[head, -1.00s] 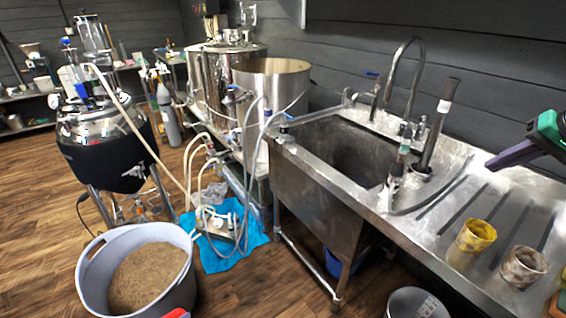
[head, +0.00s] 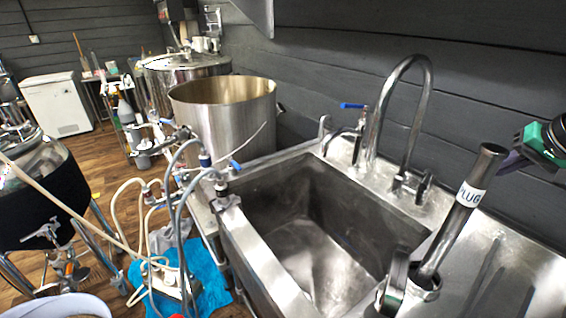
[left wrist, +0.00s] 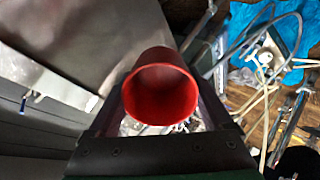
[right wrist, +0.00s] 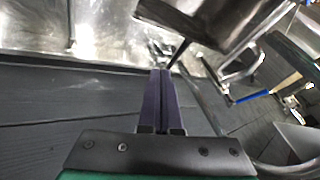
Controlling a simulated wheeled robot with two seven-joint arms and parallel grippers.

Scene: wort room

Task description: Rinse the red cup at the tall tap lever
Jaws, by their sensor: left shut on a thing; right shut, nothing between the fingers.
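The red cup (left wrist: 162,88) is in the left wrist view, held between the fingers of my left gripper (left wrist: 160,100). Its open mouth faces the camera and the inside looks empty. Only a sliver of red shows at the bottom edge of the head view. My right gripper (head: 507,160) is shut and empty, right of the tall tap. Its closed purple fingers also show in the right wrist view (right wrist: 161,85). The tall curved chrome tap (head: 428,100) stands behind the sink (head: 262,245). A chrome lever (head: 410,187) is at its base.
A smaller tap with a blue handle (head: 353,105) is left of the tall tap. A steel pot (head: 222,110) and hoses (head: 185,175) stand left. The basin is empty.

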